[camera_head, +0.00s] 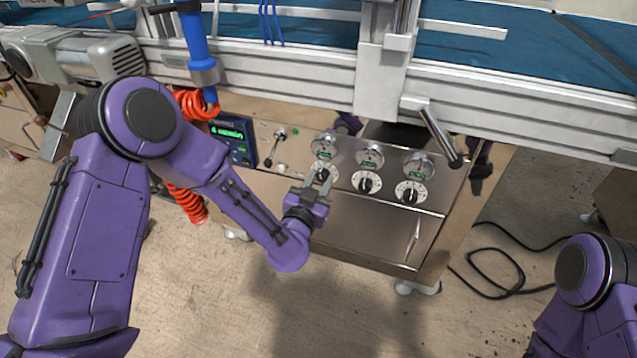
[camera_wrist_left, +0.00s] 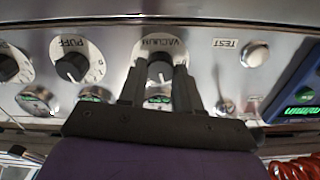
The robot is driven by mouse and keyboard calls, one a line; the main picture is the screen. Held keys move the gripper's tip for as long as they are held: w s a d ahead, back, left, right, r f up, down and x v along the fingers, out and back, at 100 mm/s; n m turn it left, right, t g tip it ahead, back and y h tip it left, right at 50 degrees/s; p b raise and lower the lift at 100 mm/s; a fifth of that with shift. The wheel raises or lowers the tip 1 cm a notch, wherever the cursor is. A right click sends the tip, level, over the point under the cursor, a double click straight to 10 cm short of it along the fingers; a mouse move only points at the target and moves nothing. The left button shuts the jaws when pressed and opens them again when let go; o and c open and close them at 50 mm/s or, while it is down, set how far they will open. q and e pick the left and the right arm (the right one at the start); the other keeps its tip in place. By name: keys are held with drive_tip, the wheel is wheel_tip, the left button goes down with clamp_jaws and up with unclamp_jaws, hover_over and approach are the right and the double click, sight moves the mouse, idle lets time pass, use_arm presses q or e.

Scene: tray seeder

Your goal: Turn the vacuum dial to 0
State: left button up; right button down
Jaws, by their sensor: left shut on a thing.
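The vacuum dial (camera_wrist_left: 160,70) is a black knob on a white round scale, marked VACUUM, upside down in the left wrist view. In the head view it is the leftmost of three dials (camera_head: 323,175), partly covered by my fingers. My left gripper (camera_wrist_left: 159,84) is shut on the knob, with one dark finger on each side of it. In the head view my left gripper (camera_head: 318,178) reaches the panel from the front. The knob's pointer and the scale marks are too small or hidden to read. My right gripper is out of view.
The puff dial (camera_head: 366,182) and another dial (camera_head: 410,192) sit to the right on the steel panel, with gauges above. A lever switch (camera_head: 274,147) and a green-lit display (camera_head: 232,138) are at left. A metal handle (camera_head: 438,135) hangs above right. Red coiled hose (camera_head: 187,203) hangs left.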

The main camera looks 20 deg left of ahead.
use_arm(q)
drive_tip(key=n+p, duration=0.1)
drive_tip(key=n, duration=0.2)
drive_tip(key=shift+n, duration=0.4)
drive_tip(key=n+p, duration=0.1)
drive_tip(key=n, duration=0.2)
drive_tip(key=shift+n, duration=0.3)
drive_tip(key=n, duration=0.3)
drive_tip(key=shift+n+p, duration=0.3)
drive_tip(key=shift+p, duration=0.05)
drive_tip(key=shift+n, duration=1.8)
drive_tip(key=o, duration=1)
drive_tip(key=shift+o, duration=0.2)
